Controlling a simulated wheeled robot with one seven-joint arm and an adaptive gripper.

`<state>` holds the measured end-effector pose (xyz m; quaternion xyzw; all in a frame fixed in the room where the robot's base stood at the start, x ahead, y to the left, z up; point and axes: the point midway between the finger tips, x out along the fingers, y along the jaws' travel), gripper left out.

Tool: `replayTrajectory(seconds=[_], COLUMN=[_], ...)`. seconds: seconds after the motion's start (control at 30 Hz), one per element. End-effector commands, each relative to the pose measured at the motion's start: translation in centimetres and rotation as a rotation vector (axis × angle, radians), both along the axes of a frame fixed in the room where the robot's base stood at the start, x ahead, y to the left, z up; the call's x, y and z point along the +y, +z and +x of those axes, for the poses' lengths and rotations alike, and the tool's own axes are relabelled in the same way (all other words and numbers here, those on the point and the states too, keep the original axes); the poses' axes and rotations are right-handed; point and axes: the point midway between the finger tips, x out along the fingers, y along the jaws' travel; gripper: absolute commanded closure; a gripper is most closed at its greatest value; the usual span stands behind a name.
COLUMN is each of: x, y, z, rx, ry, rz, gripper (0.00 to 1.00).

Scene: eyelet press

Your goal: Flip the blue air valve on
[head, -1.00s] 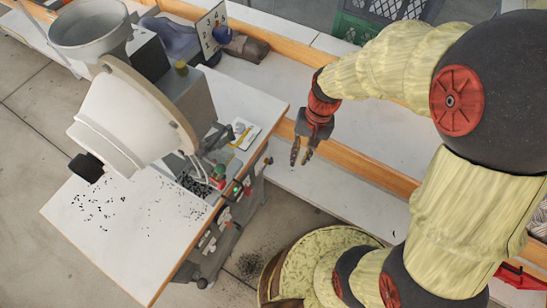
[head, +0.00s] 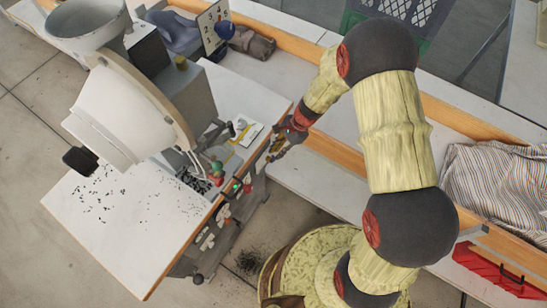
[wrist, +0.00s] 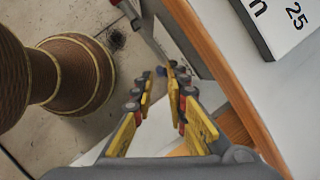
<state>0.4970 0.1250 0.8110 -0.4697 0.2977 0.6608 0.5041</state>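In the head view I cannot make the valve out; my gripper and wrist cover that spot. In the head view my gripper (head: 271,156) is at the right edge of the press table, pointing left and down.
The eyelet press (head: 130,110) stands on a white table (head: 120,235) strewn with black bits. A lit green button (head: 236,187) sits on its right edge. A wood-edged bench (head: 340,150) runs behind my arm. A striped cloth (head: 490,190) and red tray (head: 495,270) lie right.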

Motion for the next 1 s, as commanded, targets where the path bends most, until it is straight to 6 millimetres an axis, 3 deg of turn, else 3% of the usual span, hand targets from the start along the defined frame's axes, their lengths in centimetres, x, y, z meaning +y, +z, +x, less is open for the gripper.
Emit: replayTrajectory(seconds=[0.1, 0.33, 0.67, 1.0], x=[0.7, 1.7, 1.8, 1.8], y=[-2.0, -4.0, -4.3, -4.3], z=[-0.2, -0.3, -0.3, -0.3], rx=[0.003, 0.0, 0.0, 0.0], ry=[0.002, 0.003, 0.003, 0.003], rz=[0.0, 0.0, 0.0, 0.0], gripper=[0.85, 0.85, 0.85, 1.0])
